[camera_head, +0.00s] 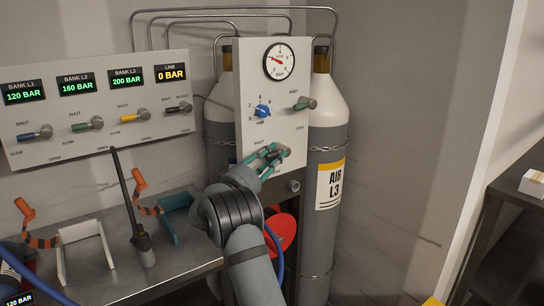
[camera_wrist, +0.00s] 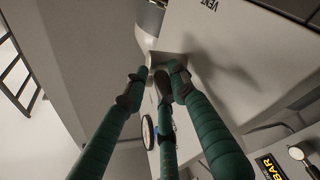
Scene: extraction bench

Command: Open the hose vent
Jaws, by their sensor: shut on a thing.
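The white upright panel (camera_head: 291,133) stands in front of the gas cylinders. My gripper (camera_head: 273,153), with green fingers, is at the lower part of this panel, below the blue regulator knob (camera_head: 263,111). My gripper is shut on a small handle there, taken to be the hose vent handle. The fingers hide nearly all of it, so its turn position cannot be told.
The bench (camera_head: 185,258) holds a black hand tool (camera_head: 142,245). A grey cylinder (camera_head: 326,222) stands right.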

